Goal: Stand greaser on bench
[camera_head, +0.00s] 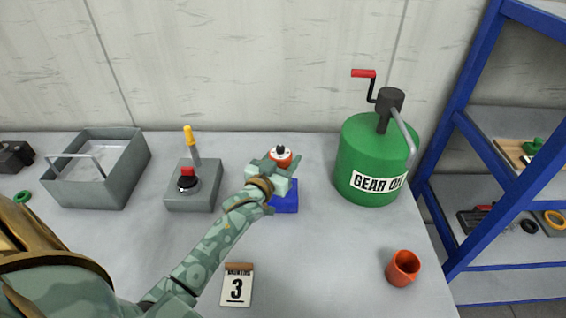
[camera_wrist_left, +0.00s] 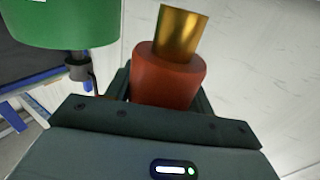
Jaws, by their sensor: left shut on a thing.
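The greaser is a small red-orange piece (camera_head: 282,157) with a pale ring and a dark nub on top in the head view. In the left wrist view it shows as a red body (camera_wrist_left: 168,78) with a brass cylinder (camera_wrist_left: 178,32) at one end. My left gripper (camera_head: 272,172) is shut on the red body and holds it over the middle of the grey bench (camera_head: 330,270). The drum appears upside down in the wrist view, so the brass end seems to point downward. The greaser's lower end is hidden behind the gripper in the head view.
A blue block (camera_head: 287,198) sits just below my left gripper. A green gear oil drum (camera_head: 366,155) with a crank stands right of it. A grey lever box (camera_head: 193,190) and open tray (camera_head: 97,180) stand left. An orange cup (camera_head: 403,268) and number card (camera_head: 237,287) are nearer.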

